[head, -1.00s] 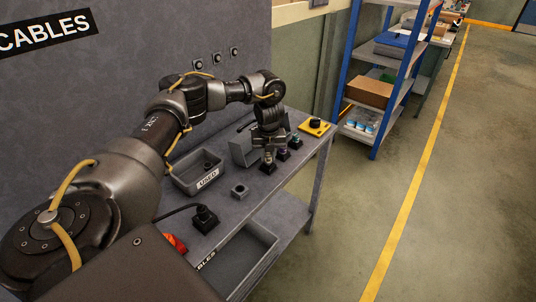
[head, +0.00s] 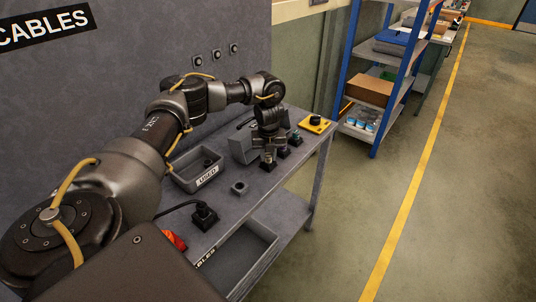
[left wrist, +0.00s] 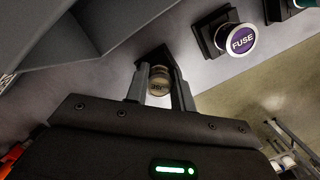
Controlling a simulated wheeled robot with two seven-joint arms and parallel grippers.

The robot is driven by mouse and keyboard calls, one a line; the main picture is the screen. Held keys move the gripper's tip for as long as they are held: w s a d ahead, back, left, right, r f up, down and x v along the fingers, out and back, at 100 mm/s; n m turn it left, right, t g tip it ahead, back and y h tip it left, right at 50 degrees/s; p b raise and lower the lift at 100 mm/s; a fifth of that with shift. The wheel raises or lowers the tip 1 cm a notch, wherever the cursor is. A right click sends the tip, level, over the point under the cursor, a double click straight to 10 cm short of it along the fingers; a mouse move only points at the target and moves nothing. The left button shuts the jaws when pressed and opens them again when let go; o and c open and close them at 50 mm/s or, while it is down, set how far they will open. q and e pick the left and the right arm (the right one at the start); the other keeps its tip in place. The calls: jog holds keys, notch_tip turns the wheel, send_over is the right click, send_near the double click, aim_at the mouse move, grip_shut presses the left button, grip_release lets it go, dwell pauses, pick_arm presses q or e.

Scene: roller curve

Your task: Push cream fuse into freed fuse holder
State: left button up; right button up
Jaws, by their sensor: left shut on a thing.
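My left gripper (head: 267,156) points down at the row of fuse holders on the grey bench, and it also shows in the left wrist view (left wrist: 160,86). Its two fingers are shut on the cream fuse (left wrist: 159,82), gripping it from both sides. A black fuse holder (head: 268,166) sits directly below the fingers. In the left wrist view the holder's dark base (left wrist: 153,57) shows just behind the fuse. The fuse and holder look in line, but how deep the fuse sits is hidden. My right gripper is not in view.
A purple fuse (left wrist: 242,39) stands in the neighbouring holder, close to the fingers. A teal fuse (head: 296,138) is beyond it. A grey box (head: 242,149) stands close on the left. The USED tray (head: 185,184) and a yellow block (head: 314,124) are also on the bench.

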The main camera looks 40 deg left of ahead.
pick_arm(q)
jog(key=o, duration=1.1)
jog(key=shift+c, duration=0.2)
notch_tip(320, 180, up, 11)
jog(key=shift+s+d+f, duration=0.15)
jog(key=shift+s+d, duration=0.3)
